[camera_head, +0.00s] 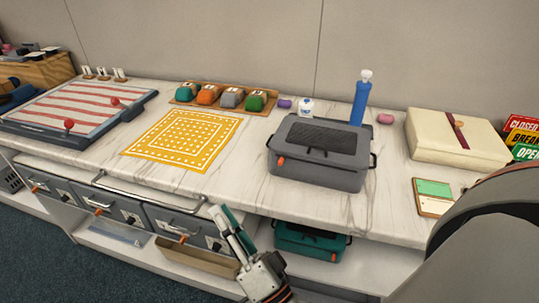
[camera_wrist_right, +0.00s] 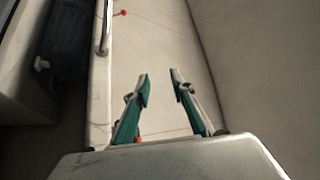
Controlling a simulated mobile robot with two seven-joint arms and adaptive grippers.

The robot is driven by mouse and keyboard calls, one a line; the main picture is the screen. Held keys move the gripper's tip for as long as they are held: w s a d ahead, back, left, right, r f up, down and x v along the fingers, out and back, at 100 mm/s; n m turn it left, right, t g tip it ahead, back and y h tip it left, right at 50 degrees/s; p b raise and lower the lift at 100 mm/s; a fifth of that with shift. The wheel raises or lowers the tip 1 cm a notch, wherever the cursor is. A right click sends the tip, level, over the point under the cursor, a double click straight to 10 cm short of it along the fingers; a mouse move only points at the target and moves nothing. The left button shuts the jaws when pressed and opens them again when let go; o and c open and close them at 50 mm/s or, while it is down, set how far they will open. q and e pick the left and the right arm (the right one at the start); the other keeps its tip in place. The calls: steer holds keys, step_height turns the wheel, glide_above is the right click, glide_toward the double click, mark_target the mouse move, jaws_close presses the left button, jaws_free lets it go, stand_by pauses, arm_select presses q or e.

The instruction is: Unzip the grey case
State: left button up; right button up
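The grey case (camera_head: 312,173) sits closed on the marble counter, right of the yellow mat. It has a dark ribbed patch on its lid, and an orange tab (camera_head: 281,160) hangs at its front left. My right gripper (camera_head: 222,214) is in front of the counter edge, left of and below the case, apart from it. In the right wrist view its two teal-backed fingers (camera_wrist_right: 160,82) are spread with nothing between them. The case cannot be made out in that view. My left gripper is in neither view.
The yellow patterned mat (camera_head: 185,138) lies left of the case, and a blue bottle (camera_head: 361,98) stands behind it. A cream box (camera_head: 455,140) is to the right. A teal case (camera_head: 310,243) sits below the counter, beside grey drawers (camera_head: 180,227) with a rail.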

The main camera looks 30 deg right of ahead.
mark_target(279, 164)
steer(key=d+r+m+g+h+p, duration=0.1)
steer(key=d+r+m+h, duration=0.35)
steer(key=m+h, duration=0.5)
steer(key=d+r+m+g+h+p, duration=0.1)
steer(key=d+r+m+h, duration=0.2)
steer(key=r+m+h, duration=0.65)
steer(key=w+d+f+m+g, duration=0.1)
steer(key=d+f+m+g, duration=0.1)
steer(key=m, duration=0.3)
steer(key=w+d+f+m+g+y+p, duration=0.1)
steer(key=d+f+m+g, duration=0.2)
steer(key=f+m+g, duration=0.1)
steer(key=w+d+f+m+g+y+p, duration=0.1)
steer(key=w+d+f+m+g, duration=0.1)
steer(key=f+m, duration=0.3)
steer(key=shift+d+m+g, duration=0.35)
steer(key=shift+m+g, duration=0.1)
steer(key=shift+m, duration=0.4)
steer(key=shift+d+m+g, duration=0.3)
steer(key=shift+m+g, duration=0.15)
steer(key=shift+m, duration=0.4)
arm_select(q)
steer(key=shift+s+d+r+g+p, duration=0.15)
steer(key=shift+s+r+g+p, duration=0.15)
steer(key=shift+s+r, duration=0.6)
arm_select(e)
steer(key=shift+w+d, duration=0.35)
steer(key=shift+d, duration=0.15)
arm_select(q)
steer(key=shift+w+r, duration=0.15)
